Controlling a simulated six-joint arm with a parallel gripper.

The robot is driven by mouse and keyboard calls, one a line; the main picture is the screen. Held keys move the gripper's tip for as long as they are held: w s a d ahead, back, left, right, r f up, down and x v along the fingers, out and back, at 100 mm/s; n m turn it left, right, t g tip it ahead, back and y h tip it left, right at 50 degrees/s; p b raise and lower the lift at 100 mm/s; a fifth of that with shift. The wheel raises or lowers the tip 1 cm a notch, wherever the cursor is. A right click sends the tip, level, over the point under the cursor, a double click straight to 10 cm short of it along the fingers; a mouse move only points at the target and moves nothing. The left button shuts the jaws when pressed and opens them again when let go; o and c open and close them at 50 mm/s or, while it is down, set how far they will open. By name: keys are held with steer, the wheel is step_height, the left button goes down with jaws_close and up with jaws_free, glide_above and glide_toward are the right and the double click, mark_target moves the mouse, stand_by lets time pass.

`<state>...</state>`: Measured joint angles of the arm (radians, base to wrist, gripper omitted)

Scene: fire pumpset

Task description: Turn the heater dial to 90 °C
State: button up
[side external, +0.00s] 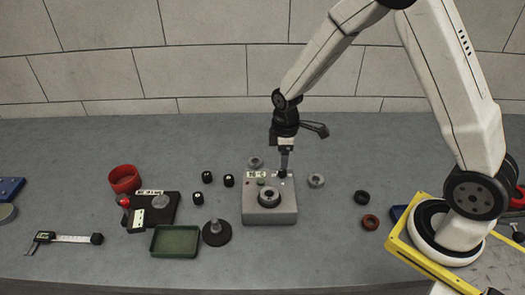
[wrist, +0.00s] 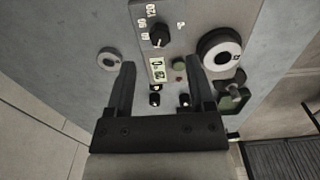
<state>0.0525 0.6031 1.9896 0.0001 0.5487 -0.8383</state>
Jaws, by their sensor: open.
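The heater is a grey box (side external: 270,211) in the middle of the bench, with a dark ring (side external: 268,196) on its top. In the wrist view the heater's face (wrist: 195,22) shows a black dial (wrist: 159,36) with a white pointer mark and white numbers beside it. A small display (wrist: 157,70) sits below the dial. My gripper (side external: 284,168) points down over the back right of the box. In the wrist view my gripper (wrist: 160,64) is open and empty, its fingers to either side of the dial's line. Contact cannot be told.
A grey ring (side external: 316,180) lies right of the heater and another (side external: 255,162) behind it. Black caps (side external: 228,180), a green tray (side external: 175,241) and a dark round stand (side external: 216,233) are to the left. Bench in front of the heater is clear.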

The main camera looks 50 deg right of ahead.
mark_target(282, 171)
steer(key=shift+f, duration=2.6)
steer(key=shift+c, duration=0.2)
jaws_close()
